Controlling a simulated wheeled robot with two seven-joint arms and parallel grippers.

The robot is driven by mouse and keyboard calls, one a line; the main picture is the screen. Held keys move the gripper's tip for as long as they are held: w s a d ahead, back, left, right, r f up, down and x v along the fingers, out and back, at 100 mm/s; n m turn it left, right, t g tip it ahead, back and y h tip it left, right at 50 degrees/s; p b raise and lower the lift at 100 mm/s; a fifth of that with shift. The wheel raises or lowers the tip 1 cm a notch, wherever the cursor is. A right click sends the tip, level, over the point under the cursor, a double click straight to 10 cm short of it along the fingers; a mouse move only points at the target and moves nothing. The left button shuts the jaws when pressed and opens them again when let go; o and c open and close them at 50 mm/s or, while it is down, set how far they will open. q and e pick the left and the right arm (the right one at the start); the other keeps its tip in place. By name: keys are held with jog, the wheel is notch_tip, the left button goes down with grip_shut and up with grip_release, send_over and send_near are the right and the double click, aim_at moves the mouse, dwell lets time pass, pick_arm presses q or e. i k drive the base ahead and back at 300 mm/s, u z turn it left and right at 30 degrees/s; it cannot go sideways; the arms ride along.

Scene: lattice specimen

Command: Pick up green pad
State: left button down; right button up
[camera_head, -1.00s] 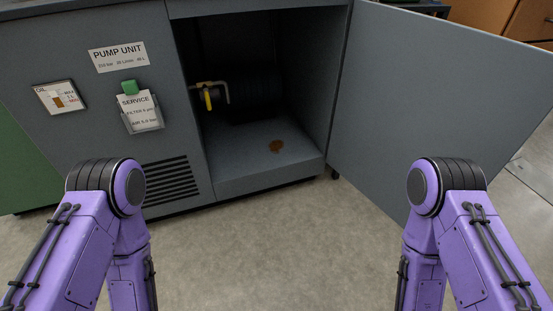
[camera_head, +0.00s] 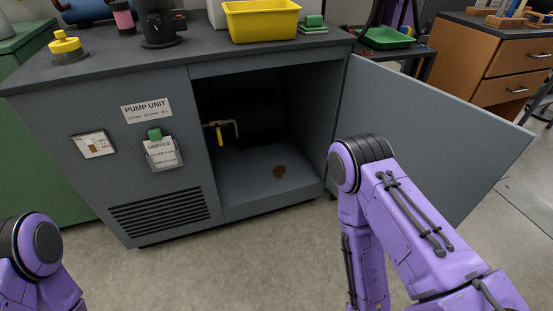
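A small green pad (camera_head: 314,20) lies on top of a low stack of flat pale and green pads (camera_head: 313,30). The stack is at the right end of the dark counter top (camera_head: 200,58), just right of a yellow bin. Another small green piece (camera_head: 155,134) sits at the top of the service card holder on the cabinet front. Only upper links of my two purple arms show, at lower left and right of centre. Neither gripper is in view.
The yellow bin (camera_head: 262,22), a black stand (camera_head: 160,28) and a yellow-capped object (camera_head: 66,46) stand on the counter. The cabinet door (camera_head: 440,130) is open to the right, showing a yellow-handled valve (camera_head: 219,135) and a brown stain (camera_head: 279,171). Bare floor lies in front.

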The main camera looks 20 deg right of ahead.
aim_at(313, 24)
jog(key=u, duration=2.15)
jog(key=k, duration=1.3)
jog(key=z, duration=1.7)
jog(key=i, duration=0.65)
